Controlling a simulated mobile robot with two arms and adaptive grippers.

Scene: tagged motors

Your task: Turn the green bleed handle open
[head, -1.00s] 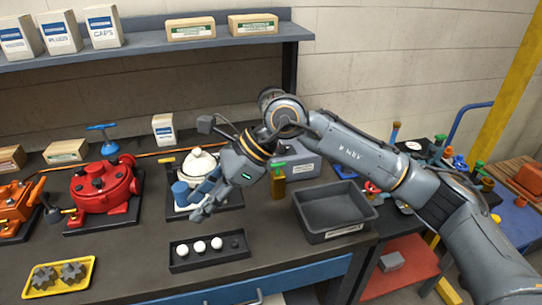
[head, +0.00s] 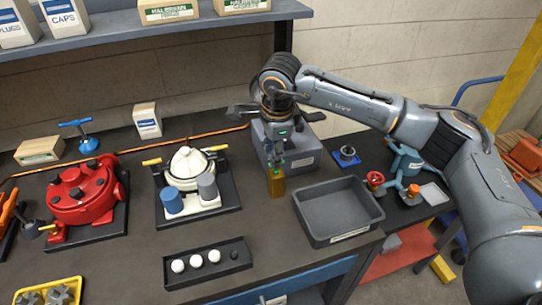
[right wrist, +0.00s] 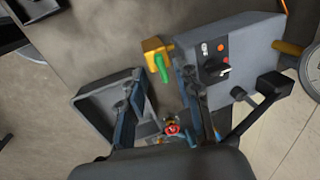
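The green bleed handle (head: 277,171) sits on top of a small upright brass-yellow block (head: 277,187) on the bench, left of the grey bin. It also shows in the right wrist view as a green bar (right wrist: 161,67) on the yellow block (right wrist: 154,45). My right gripper (head: 279,158) points down just above the handle. In the right wrist view its two fingers (right wrist: 158,78) are apart, with the handle near the gap between their tips. I cannot tell whether either finger touches it. My left gripper is not in view.
A grey control box (head: 304,157) stands close behind the handle. An empty grey bin (head: 347,236) is at its right. A white pump (head: 187,166) and a red pump (head: 82,198) stand at the left, with a tray of white balls (head: 207,281) in front.

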